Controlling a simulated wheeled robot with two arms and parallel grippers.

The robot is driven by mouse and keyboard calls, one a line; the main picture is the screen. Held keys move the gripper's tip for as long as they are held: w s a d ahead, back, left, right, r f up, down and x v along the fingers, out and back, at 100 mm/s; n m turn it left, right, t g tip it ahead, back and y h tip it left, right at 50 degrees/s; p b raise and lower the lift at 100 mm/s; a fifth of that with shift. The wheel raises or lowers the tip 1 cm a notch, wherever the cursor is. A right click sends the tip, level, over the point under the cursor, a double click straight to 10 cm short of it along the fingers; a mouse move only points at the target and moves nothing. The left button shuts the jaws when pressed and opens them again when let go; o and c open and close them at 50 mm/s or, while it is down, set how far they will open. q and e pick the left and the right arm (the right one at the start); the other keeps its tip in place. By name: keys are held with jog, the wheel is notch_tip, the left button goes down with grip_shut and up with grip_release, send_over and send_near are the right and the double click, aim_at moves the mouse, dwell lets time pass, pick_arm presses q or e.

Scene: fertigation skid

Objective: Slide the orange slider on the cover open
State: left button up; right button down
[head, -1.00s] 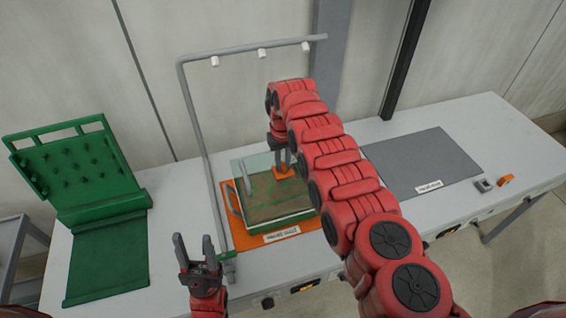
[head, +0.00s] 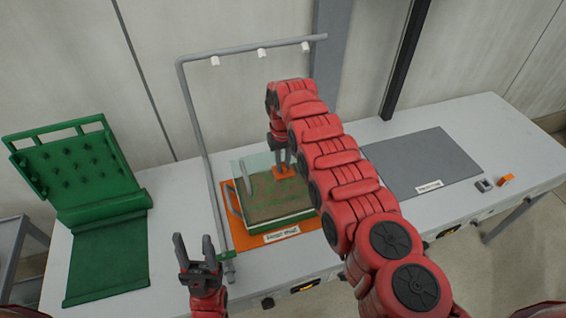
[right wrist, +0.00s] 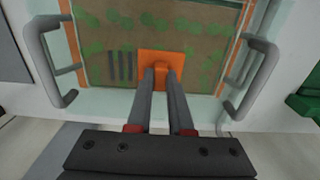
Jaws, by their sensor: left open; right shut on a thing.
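The orange slider (head: 284,171) sits on the clear, greenish cover (head: 252,162) of a tray with brown soil and green patches. In the right wrist view the slider (right wrist: 180,60) is a small orange plate, with several dark slots in the cover just left of it. My right gripper (head: 283,162) reaches down from above and is shut on the slider's upright part, which its fingers largely hide. My left gripper (head: 194,238) is open and empty, in front of the tray and to its left. The right arm hides part of the tray's right side.
The tray stands on an orange mat (head: 318,238) with a label. Grey handles (right wrist: 50,62) flank the cover. A grey pipe frame (head: 200,140) with white nozzles arches over it. A green stand (head: 105,258) is at left; a grey mat (head: 420,160) lies clear at right.

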jog(key=shift+s+a, duration=0.15)
jog(key=shift+a, duration=0.4)
jog(key=c, duration=0.8)
grip_release()
jog(key=shift+r, duration=0.15)
notch_tip(320, 180, up, 17)
jog(key=p, duration=0.4)
